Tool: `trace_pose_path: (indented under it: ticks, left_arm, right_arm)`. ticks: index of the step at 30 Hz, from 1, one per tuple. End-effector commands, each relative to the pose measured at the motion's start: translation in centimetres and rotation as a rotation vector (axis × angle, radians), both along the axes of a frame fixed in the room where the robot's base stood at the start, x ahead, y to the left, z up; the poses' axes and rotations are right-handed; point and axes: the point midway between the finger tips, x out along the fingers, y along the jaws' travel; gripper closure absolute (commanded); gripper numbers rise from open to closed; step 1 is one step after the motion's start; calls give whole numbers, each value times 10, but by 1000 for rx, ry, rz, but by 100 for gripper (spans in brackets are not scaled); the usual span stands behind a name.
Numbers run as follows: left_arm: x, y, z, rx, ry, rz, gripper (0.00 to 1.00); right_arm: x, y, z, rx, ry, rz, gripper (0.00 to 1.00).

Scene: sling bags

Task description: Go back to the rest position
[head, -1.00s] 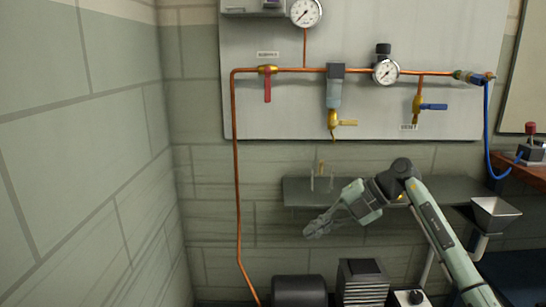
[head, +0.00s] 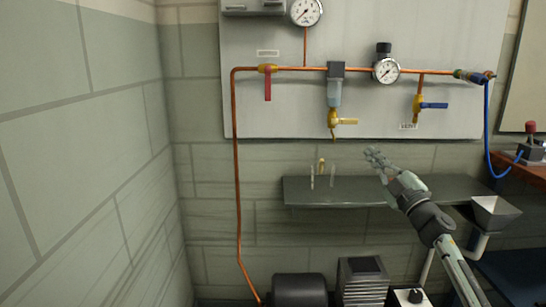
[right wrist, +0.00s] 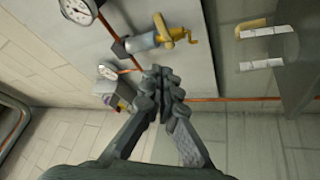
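My right gripper (head: 374,155) is raised in front of the wall, just above the right part of the grey shelf (head: 350,192). In the right wrist view its two fingers (right wrist: 165,85) come together at the tips with nothing between them. Its arm comes up from the lower right in the head view. My left gripper is in neither view.
Behind the gripper is a panel (head: 280,110) with copper piping, a red-handled valve (head: 267,85), a filter with a yellow drain valve (head: 335,118), a blue-handled valve (head: 432,105) and gauges. A funnel (head: 495,212) stands right. A black cylinder (head: 299,291) sits below.

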Motion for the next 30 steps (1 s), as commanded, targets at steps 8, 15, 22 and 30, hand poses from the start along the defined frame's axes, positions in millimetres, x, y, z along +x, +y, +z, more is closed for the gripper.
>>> trace_pose_path:
  ticks: [8,15,22,30]
  left_arm:
    - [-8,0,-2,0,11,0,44]
    - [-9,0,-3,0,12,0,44]
    - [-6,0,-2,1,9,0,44]
    - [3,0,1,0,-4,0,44]
  right_arm:
    - [22,-133,-82,447,372,-491,100]
    - [-4,-148,-183,611,785,-652,100]
    - [-50,-127,-276,614,990,-683,100]
    - [-138,-97,-400,580,1175,-709,100]
